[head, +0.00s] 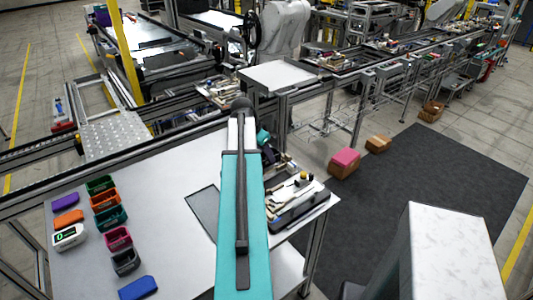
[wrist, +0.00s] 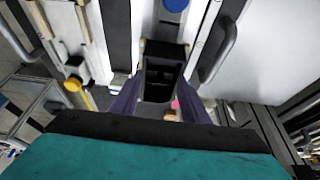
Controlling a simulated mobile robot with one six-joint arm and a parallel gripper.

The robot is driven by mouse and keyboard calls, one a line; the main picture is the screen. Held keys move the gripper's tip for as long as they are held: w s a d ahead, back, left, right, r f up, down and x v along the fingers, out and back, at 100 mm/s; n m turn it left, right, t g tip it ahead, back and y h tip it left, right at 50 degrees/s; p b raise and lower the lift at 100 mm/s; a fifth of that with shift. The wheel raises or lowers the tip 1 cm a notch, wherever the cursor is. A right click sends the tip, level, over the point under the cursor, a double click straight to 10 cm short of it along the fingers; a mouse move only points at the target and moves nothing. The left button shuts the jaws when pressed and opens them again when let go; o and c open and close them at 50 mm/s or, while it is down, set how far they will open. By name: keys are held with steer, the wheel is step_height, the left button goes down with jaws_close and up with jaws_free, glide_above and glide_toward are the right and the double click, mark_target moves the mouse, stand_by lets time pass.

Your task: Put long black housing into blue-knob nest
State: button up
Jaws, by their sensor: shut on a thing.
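In the wrist view my gripper (wrist: 160,103) has its two dark purple fingers on either side of a black housing (wrist: 160,76), shut on it. The housing is an open box with inner divisions. A blue knob (wrist: 175,4) shows at the top edge of the wrist view, beyond the housing, on a pale strip of the fixture. The housing lies in line with this strip; I cannot tell whether it touches the nest. In the head view my teal arm hides the gripper and the housing.
A fixture with a yellow knob (head: 303,176) stands right of my arm; a yellow knob also shows in the wrist view (wrist: 73,84). Several coloured boxes, including a green one (head: 100,185), and a white device with a green display (head: 69,237) lie on the table's left.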

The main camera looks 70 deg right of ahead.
steer(key=shift+f+b, duration=0.55)
steer(key=shift+f, duration=0.45)
stand_by(0.3)
steer(key=o, duration=1.2)
steer(key=shift+r, duration=0.1)
steer(key=b+v, duration=0.3)
steer(key=v, duration=1)
steer(key=shift+r, duration=0.25)
steer(key=shift+a, duration=0.1)
